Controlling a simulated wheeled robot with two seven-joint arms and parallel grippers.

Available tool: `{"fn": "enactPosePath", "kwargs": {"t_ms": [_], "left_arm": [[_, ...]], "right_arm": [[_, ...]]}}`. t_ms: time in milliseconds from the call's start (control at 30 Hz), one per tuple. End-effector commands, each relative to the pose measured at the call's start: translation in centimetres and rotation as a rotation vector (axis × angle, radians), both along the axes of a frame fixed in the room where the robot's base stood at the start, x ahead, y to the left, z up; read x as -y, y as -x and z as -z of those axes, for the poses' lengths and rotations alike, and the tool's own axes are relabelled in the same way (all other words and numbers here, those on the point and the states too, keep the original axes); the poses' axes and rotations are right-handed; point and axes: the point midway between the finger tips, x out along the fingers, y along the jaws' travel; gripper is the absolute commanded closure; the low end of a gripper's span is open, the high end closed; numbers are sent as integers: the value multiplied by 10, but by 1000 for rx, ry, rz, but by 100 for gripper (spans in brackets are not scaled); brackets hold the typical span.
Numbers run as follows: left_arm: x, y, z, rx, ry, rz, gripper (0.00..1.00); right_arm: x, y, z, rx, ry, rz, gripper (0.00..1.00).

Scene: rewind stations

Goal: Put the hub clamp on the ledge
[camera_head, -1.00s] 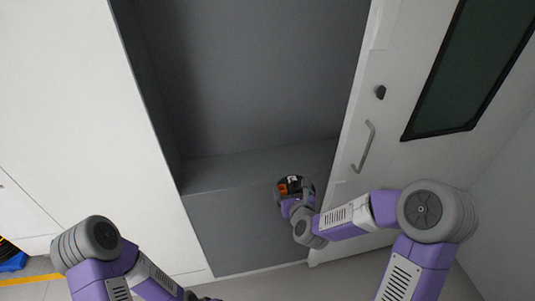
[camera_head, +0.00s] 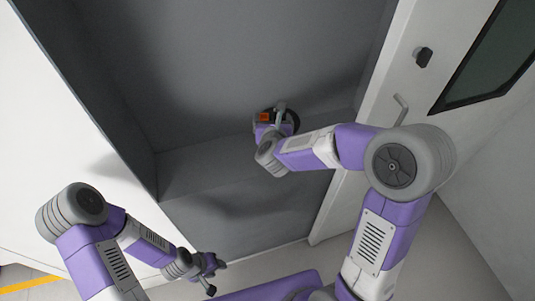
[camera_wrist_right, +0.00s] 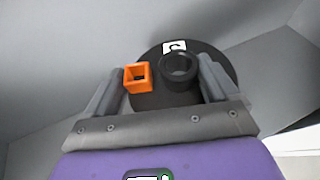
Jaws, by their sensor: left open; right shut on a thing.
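The hub clamp (camera_head: 294,119) is a dark round piece with an orange square socket on it. In the right wrist view, the hub clamp (camera_wrist_right: 222,63) shows as a black disc with the orange socket, a black ring and a white mark. My right gripper (camera_head: 274,120) is shut on it; its fingers (camera_wrist_right: 160,85) lie on both sides. The ledge (camera_head: 190,163) is the grey step in the recess. The clamp is over or at it; I cannot tell whether they touch. My left gripper (camera_head: 216,272) is open and empty, low in front of the recess.
A white door (camera_head: 385,112) with a handle and dark window bounds the recess on the right. A white wall panel (camera_head: 50,120) stands on the left. The ledge's left part is bare. Pale floor (camera_head: 300,258) lies below.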

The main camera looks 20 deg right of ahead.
Motion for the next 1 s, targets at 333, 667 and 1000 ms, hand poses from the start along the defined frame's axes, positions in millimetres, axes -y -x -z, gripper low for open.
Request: {"fn": "enactPosePath", "kwargs": {"t_ms": [333,667,1000], "left_arm": [[0,-1,36,2,0,0,57],[0,-1,51,2,0,0,57],[0,-1,63,2,0,0,57]], "right_arm": [[-8,4,4,-1,2,92,55],[-8,4,55,-1,3,93,55],[-8,4,93,-2,3,92,55]]}}
